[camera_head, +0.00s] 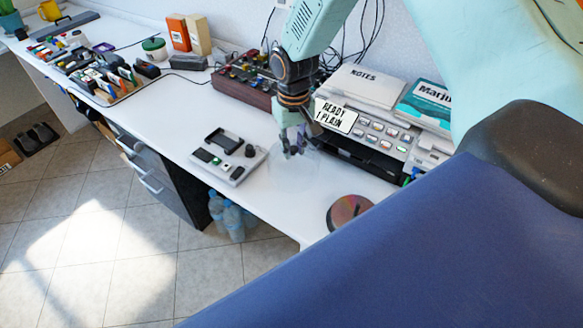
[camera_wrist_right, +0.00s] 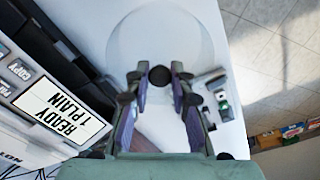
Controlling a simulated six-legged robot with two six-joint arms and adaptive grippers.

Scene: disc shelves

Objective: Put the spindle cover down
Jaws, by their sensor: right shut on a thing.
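The spindle cover (camera_head: 293,172) is a clear, faint round dome over the white desk in the head view. In the right wrist view the cover (camera_wrist_right: 150,35) shows as a large transparent circle with a dark knob (camera_wrist_right: 159,75). My right gripper (camera_head: 293,151) is shut on the knob, which sits between its fingertips in the right wrist view (camera_wrist_right: 160,80). I cannot tell whether the cover's rim touches the desk. A stack of discs (camera_head: 349,211) stands uncovered near the desk's front edge, right of the cover. My left gripper is not in view.
A grey device (camera_head: 229,158) with a black tray lies left of the cover. The disc duplicator (camera_head: 380,145), with a "READY 1 PLAIN" display (camera_head: 337,116), stands behind right. A dark red box (camera_head: 243,92) is at the back.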

